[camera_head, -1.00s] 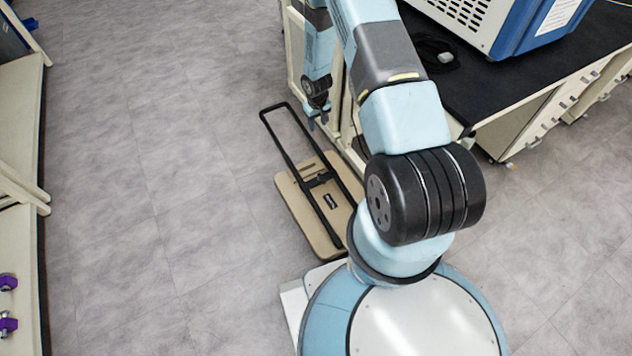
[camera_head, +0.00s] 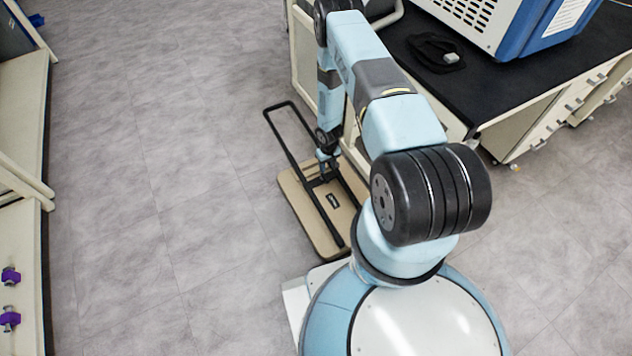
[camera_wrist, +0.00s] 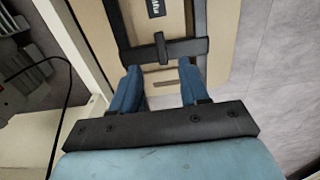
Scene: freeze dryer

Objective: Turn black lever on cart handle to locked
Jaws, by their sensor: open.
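The cart has a tan deck (camera_head: 297,207) and a black frame handle (camera_head: 283,138), and lies on the floor beside the bench. In the wrist view a black crossbar (camera_wrist: 190,47) spans the handle, with a short black lever (camera_wrist: 160,46) at its middle, pointing along the handle's length. My gripper (camera_wrist: 158,80) is open, its two blue fingers apart on either side of the lever's line. The fingertips appear just short of the crossbar, and nothing is between them. In the head view my gripper (camera_head: 325,157) is over the handle's crossbar, which it partly hides.
A bench with a black top (camera_head: 480,85) stands right of the cart and carries a blue and white machine (camera_head: 500,25). Cream shelving (camera_head: 25,170) with purple items (camera_head: 10,318) is at the left edge. The grey floor (camera_head: 160,180) between is clear.

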